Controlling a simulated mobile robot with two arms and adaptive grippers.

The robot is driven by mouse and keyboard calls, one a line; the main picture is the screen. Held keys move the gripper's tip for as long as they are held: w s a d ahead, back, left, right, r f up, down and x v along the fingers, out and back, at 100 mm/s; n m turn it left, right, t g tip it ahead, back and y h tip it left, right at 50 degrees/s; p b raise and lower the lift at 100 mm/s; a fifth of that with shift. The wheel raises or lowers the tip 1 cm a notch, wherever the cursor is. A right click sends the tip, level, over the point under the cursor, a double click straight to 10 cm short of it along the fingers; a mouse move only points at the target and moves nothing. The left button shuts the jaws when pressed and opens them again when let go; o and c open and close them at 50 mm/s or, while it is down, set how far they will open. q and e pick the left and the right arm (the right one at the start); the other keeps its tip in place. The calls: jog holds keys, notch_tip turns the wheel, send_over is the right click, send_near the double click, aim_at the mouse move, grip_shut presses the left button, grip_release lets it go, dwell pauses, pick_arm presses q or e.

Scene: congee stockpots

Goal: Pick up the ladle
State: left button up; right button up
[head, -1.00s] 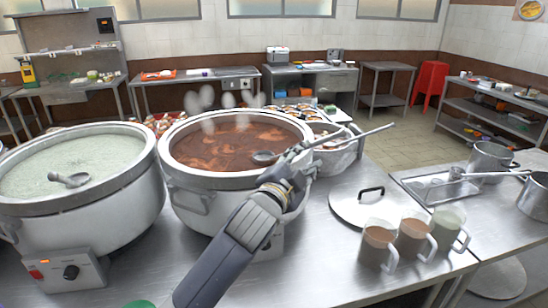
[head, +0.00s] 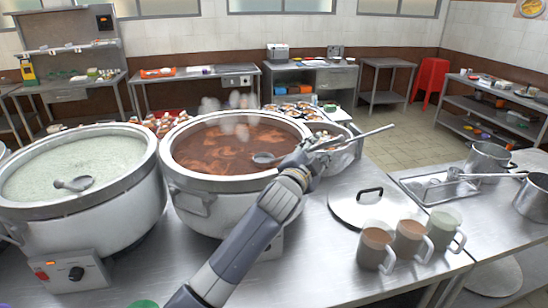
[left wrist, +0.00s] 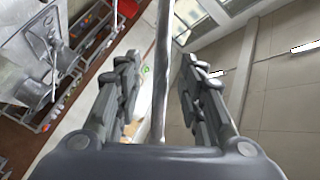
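A grey metal ladle (head: 350,138) rests in the stockpot of red-brown congee (head: 172,160). Its bowl (head: 263,157) is at the congee's right side, and its long handle slants up to the right past the rim. My left gripper (head: 308,153) is at the handle, by the pot's right rim. In the left wrist view the handle (left wrist: 162,60) runs between the two fingers, with a gap visible on each side. The left gripper (left wrist: 160,95) is open there. My right gripper is not in view.
A second stockpot of pale green congee (head: 152,170) with a smaller ladle (head: 74,183) stands at left. A pot lid (head: 350,207) and several mugs (head: 376,250) are on the steel counter to the right. A basin (head: 338,158) stands behind my gripper.

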pick_arm(q)
jog(key=shift+x, duration=0.95)
grip_shut()
